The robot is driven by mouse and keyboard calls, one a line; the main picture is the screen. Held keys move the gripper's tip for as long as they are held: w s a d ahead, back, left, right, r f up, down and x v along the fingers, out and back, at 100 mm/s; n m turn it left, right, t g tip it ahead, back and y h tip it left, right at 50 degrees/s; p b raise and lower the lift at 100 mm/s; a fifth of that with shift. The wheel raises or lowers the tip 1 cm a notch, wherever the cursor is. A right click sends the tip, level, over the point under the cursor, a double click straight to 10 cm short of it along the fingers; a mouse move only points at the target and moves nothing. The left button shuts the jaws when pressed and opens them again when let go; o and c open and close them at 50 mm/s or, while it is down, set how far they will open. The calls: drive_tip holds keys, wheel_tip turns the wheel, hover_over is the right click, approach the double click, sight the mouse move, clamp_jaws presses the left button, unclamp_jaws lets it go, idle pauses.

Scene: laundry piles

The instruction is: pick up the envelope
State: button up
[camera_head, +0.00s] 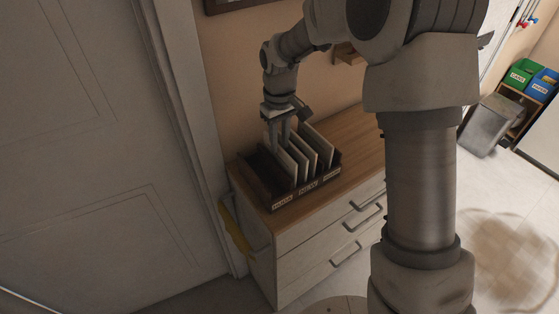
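Several white envelopes (306,161) stand upright, side by side, in a dark wooden sorter (303,193) with labelled front compartments. Which one the task means cannot be told. My gripper (280,148) points down over the left part of the sorter, at the leftmost envelope. Its two fingers show with a gap between them, so it looks open. The fingertips reach down among or just behind the envelope tops. Whether they touch an envelope cannot be told at this size.
The sorter stands on a wooden-topped dresser (352,150) with white drawers and bar handles. A wall is close behind and a white door (90,150) is at left. A yellow item (235,222) hangs on the dresser's side. A grey bin (487,125) and green and blue boxes stand at far right.

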sight(279, 162)
drive_tip(key=shift+f, duration=1.2)
clamp_jaws()
idle(0.5)
